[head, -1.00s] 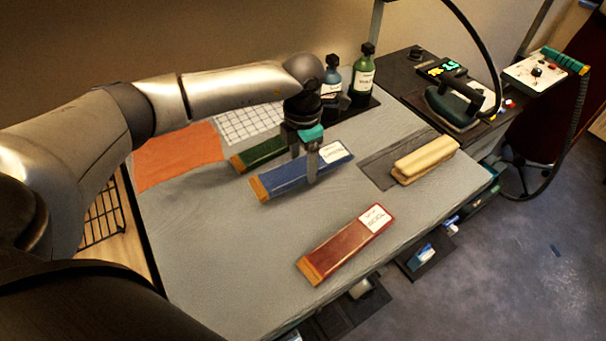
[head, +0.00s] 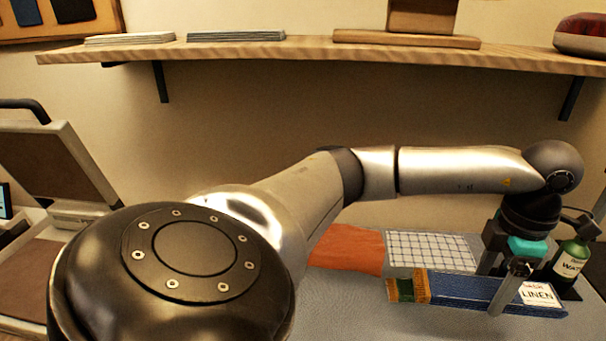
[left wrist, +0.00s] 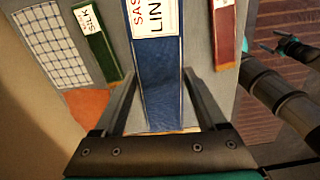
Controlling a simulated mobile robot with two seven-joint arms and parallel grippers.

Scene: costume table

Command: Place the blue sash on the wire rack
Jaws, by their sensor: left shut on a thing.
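The blue sash (head: 465,288) is a long flat blue strip with an orange end and a white LINEN label. My left gripper (head: 499,288) is shut on it, one finger on each long side. In the left wrist view the sash (left wrist: 160,85) runs between the fingers of my left gripper (left wrist: 158,76). Whether it is clear of the table is hard to tell. My right gripper (left wrist: 272,41) shows small at the right of the left wrist view, its fingers apart, away from the sashes. The wire rack is not visible now.
A green sash (left wrist: 98,45) lies beside the blue one, mostly hidden in the head view. A red sash (left wrist: 225,32) lies on the other side. An orange cloth (head: 347,250) and a checked cloth (head: 430,250) lie behind. A green bottle (head: 570,262) stands close by the gripper.

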